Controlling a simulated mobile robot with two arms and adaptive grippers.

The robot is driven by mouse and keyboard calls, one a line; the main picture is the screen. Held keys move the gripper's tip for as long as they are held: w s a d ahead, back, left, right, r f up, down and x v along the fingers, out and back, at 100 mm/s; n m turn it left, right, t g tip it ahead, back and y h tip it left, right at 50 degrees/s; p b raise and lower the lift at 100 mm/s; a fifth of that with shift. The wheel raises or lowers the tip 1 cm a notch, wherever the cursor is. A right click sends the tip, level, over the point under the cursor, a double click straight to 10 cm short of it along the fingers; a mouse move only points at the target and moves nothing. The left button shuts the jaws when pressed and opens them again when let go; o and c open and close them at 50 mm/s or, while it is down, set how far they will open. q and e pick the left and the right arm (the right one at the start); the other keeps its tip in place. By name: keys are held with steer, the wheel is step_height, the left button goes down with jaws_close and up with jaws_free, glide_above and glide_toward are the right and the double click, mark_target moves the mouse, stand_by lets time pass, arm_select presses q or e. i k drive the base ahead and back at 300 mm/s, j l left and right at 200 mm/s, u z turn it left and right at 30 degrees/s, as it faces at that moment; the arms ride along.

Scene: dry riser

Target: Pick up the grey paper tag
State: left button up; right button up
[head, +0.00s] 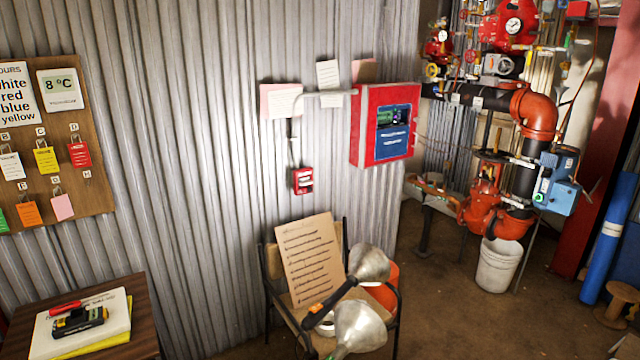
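I cannot make out a clearly grey paper tag. A brown pegboard (100,130) on the left wall holds several hanging paper tags. A pale, whitish tag (12,166) hangs at the left under letter B. A yellow tag (46,160) hangs under C and a red tag (80,155) under D. Below them hang a green tag (2,221), cut by the picture edge, an orange tag (28,214) and a pink tag (62,207). No tag shows at the spot marked H. Neither of my grippers is in view.
A small table (140,300) at lower left bears papers and a black-yellow device (80,321). Red pipework (490,195) and a white bucket (498,265) stand at right.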

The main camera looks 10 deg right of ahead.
mark_target(449, 112)
steer(key=i+l+u, duration=0.1)
steer(key=l, duration=1.15)
steer(key=i+l+u, duration=0.1)
steer(key=l, duration=1.15)
steer(key=i+l, duration=0.35)
steer(key=i+l+u, duration=0.1)
steer(key=i+l, duration=0.3)
steer(key=i+l+u, duration=0.1)
steer(key=i+l, duration=0.25)
steer(key=l, duration=0.15)
steer(key=i+l, duration=0.3)
steer(key=l, duration=0.15)
steer(key=i+l+u, duration=0.1)
steer(key=i+l, duration=0.25)
steer(key=l, duration=0.15)
steer(key=i+l, duration=0.3)
steer(key=l, duration=0.2)
steer(key=i+j+u, duration=0.05)
